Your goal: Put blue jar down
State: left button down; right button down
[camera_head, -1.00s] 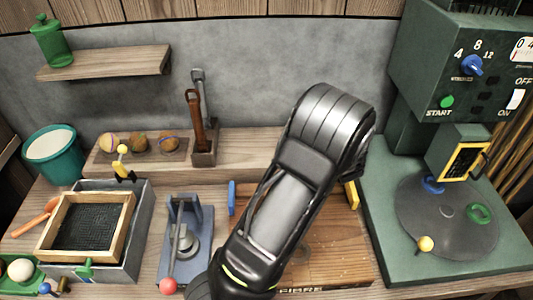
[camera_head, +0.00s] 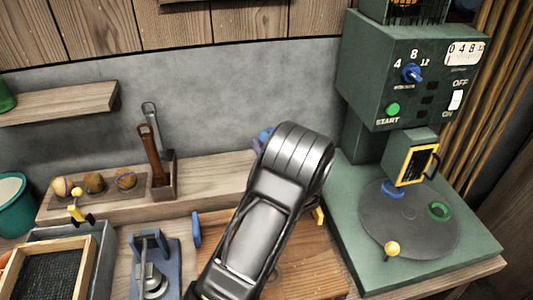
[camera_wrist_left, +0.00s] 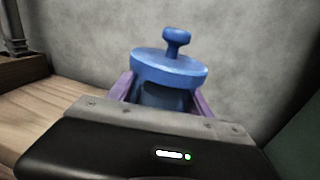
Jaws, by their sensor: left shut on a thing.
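The blue jar (camera_wrist_left: 168,70), with a round lid and a knob on top, stands upright between the purple fingers of my left gripper (camera_wrist_left: 163,95) in the left wrist view. The gripper is shut on it. In the head view only a small part of the blue jar (camera_head: 262,137) shows at the left edge of my left arm, in front of the grey wall near the back ledge (camera_head: 205,180). My arm hides the gripper's fingers and the jar's base there, so I cannot tell whether it touches the ledge. My right gripper is not in view.
A tool holder (camera_head: 163,178) and a tray with several balls (camera_head: 95,184) stand on the ledge to the left. A green machine (camera_head: 410,80) with a round plate (camera_head: 410,225) stands on the right. A bare shelf stretch (camera_head: 70,100) is at upper left.

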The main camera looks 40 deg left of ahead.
pick_arm(q)
jog(key=shift+f, duration=1.8)
jog(key=shift+f, duration=0.2)
jog(key=shift+c, duration=2.2)
grip_release()
jog(key=shift+r, duration=0.15)
jog(key=b+v, duration=0.1)
jog(key=v, duration=1.1)
